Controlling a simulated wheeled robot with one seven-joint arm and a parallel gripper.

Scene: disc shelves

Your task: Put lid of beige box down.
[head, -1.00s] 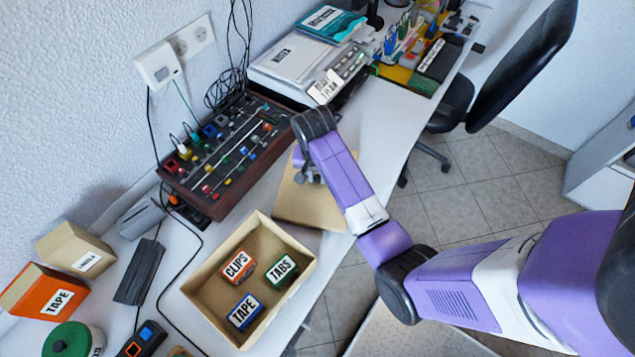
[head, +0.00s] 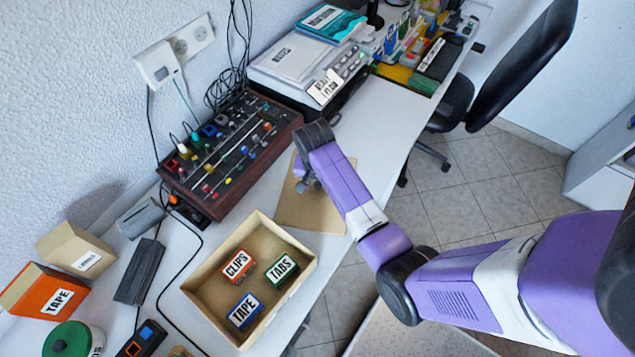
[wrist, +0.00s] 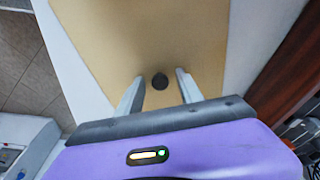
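The lid of the beige box (head: 318,213) is a flat tan panel that appears to lie on the white desk, between the open box and the mixer. In the wrist view the lid (wrist: 140,35) fills the middle, with a small dark round knob (wrist: 160,81) on it. My gripper (wrist: 160,78) is over the lid, its two grey fingers apart on either side of the knob, with gaps showing. In the head view my gripper (head: 304,178) is partly hidden by my arm. The beige box (head: 198,289) stands open, holding small boxes marked CLIPS, TABS and TAPE.
A dark mixer (head: 235,195) with coloured knobs is close behind the lid. A white printer-like machine (head: 310,65) stands farther along the desk. An orange tape box (head: 35,285) and green-lidded tin (head: 70,340) are at lower left. The desk's front edge is close to the lid.

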